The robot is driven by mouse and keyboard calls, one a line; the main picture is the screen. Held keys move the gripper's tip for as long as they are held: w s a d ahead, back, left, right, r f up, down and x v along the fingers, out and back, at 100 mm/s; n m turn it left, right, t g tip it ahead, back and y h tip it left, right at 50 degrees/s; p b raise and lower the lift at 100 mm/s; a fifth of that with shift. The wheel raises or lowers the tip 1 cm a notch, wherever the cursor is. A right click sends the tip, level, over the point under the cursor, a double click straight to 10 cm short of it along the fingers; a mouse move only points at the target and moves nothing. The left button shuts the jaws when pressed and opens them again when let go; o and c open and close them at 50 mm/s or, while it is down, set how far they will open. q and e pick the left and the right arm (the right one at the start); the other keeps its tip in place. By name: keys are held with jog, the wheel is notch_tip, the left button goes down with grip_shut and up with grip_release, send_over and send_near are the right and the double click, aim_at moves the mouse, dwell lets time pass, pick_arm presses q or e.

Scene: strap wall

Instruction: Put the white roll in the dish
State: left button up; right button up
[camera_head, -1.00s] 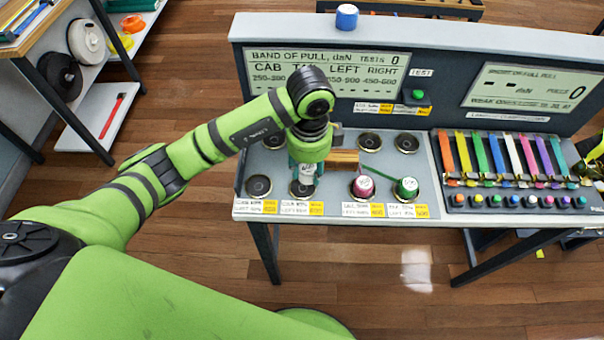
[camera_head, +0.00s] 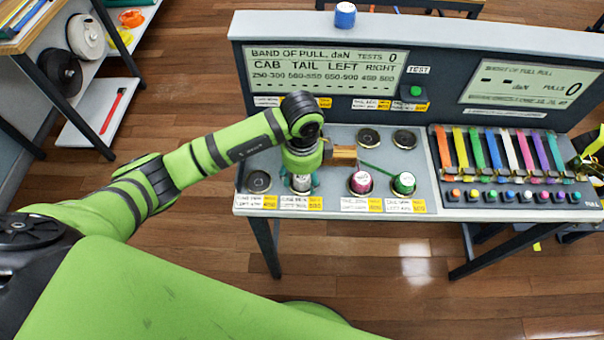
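The white roll (camera_head: 301,183) stands upright between the fingers of my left gripper (camera_head: 301,181). The gripper points down and its teal fingers are on both sides of the roll, seemingly shut on it. The roll's lower end is at the second dish from the left (camera_head: 300,193) in the front row. Gripper and roll cover most of this dish, so I cannot tell whether the roll touches its bottom. My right gripper is out of view.
A magenta roll (camera_head: 361,181) and a green roll (camera_head: 403,182) stand in front-row dishes to the right. The front left dish (camera_head: 258,182) is empty, as are two back dishes (camera_head: 368,138). A wooden block (camera_head: 343,154) sits right beside the gripper. Coloured straps fill the rack (camera_head: 505,187).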

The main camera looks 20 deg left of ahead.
pick_arm(q)
jog(key=shift+r, duration=0.55)
notch_tip(320, 180, up, 11)
jog(key=b, duration=0.1)
jog(key=shift+r, duration=0.15)
